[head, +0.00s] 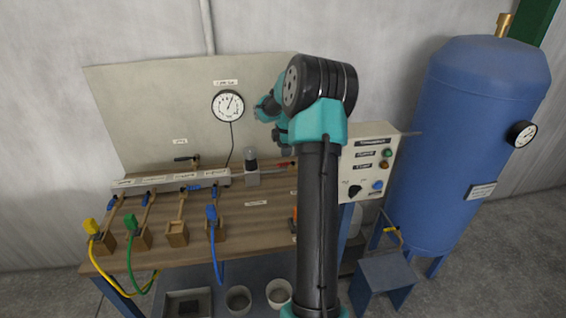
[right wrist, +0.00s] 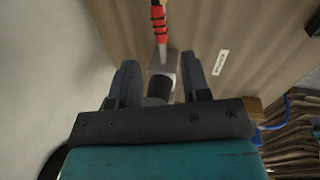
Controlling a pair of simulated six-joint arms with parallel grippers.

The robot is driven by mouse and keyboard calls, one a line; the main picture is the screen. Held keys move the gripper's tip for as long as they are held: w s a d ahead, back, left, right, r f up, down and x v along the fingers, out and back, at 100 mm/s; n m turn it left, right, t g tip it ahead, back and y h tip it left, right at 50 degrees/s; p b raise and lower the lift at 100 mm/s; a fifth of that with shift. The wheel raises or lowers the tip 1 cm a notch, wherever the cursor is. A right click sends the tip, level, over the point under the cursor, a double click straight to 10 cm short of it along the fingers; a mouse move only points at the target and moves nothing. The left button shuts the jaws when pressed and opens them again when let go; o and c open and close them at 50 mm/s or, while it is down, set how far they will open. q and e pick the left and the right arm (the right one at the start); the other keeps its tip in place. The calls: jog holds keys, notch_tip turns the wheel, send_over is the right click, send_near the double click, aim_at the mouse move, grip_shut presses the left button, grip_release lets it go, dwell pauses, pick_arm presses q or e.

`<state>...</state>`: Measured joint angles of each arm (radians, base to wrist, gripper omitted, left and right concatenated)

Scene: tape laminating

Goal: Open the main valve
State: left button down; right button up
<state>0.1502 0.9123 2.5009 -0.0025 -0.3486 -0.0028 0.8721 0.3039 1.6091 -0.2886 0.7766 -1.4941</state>
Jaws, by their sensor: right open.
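My right gripper (right wrist: 160,82) is open, with its two dark fingers spread on either side of a black knob (right wrist: 158,88) on a grey block. In the head view the grey block with its knob (head: 252,170) sits at the right end of the manifold on the bench. A red-banded fitting (right wrist: 159,22) on the pipe lies beyond the block. I cannot tell whether the fingers touch the knob. A small lever (head: 185,158) stands on the back of the bench below a label. Which part is the main valve I cannot read. My left gripper is not in view.
Blue-handled valves (head: 152,192) and hoses with yellow, green and blue plugs line the bench front. A gauge (head: 228,106) hangs on the back panel. A control box (head: 370,165) and a blue tank (head: 465,140) stand at right. My right arm hides part of the bench.

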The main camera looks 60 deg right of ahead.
aim_at(283, 164)
jog(key=f, duration=0.5)
jog(key=w+d+f, duration=0.1)
jog(key=f, duration=0.1)
jog(key=shift+f, duration=0.3)
grip_shut()
